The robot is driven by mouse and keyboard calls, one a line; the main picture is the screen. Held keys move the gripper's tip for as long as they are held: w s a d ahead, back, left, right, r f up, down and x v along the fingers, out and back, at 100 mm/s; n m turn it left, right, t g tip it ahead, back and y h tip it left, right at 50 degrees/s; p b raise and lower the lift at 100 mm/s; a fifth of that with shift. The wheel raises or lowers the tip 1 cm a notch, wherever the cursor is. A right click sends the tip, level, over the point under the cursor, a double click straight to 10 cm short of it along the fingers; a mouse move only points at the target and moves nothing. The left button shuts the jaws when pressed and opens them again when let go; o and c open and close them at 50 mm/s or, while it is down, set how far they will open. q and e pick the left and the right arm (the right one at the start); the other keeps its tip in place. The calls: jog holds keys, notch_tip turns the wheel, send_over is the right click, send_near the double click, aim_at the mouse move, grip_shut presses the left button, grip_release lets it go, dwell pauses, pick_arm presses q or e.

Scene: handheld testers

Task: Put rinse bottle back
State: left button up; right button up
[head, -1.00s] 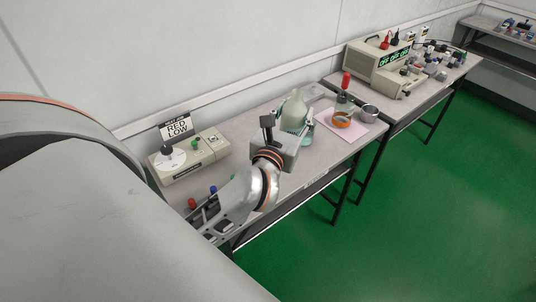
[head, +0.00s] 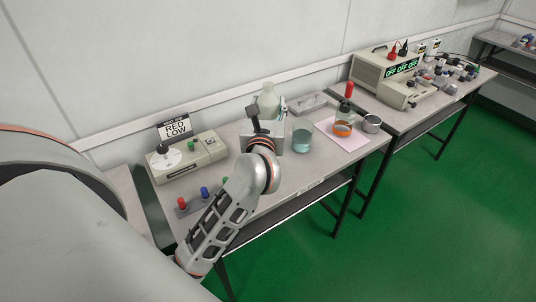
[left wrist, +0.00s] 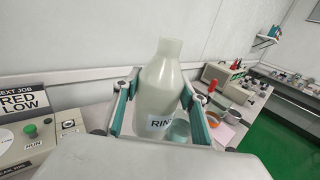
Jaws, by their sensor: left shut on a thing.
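The rinse bottle (head: 268,101) is pale, whitish and translucent, and stands upright in the head view. In the left wrist view the bottle (left wrist: 158,92) shows part of a label reading "RIN". My left gripper (head: 273,119) is shut on it, with its teal-padded fingers (left wrist: 160,100) on both sides of the body. The bottle's base is hidden behind the gripper, so I cannot tell whether it touches the table. A teal glass beaker (head: 302,141) stands on the table just right of the gripper. My right gripper is not in view.
A beige tester (head: 190,158) with a "RED LOW" sign (head: 174,128) stands at left. Colored plugs (head: 204,194) sit near the front edge. A grey tray (head: 312,104) lies behind the beaker.

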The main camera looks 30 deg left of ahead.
pick_arm(q)
notch_tip(320, 180, down, 9)
jog(key=shift+f+b, duration=0.15)
jog(key=shift+b, duration=1)
notch_tip(320, 180, down, 5)
jog(key=shift+f+b, duration=0.15)
jog(key=shift+b, duration=0.75)
jog(key=shift+f, duration=0.35)
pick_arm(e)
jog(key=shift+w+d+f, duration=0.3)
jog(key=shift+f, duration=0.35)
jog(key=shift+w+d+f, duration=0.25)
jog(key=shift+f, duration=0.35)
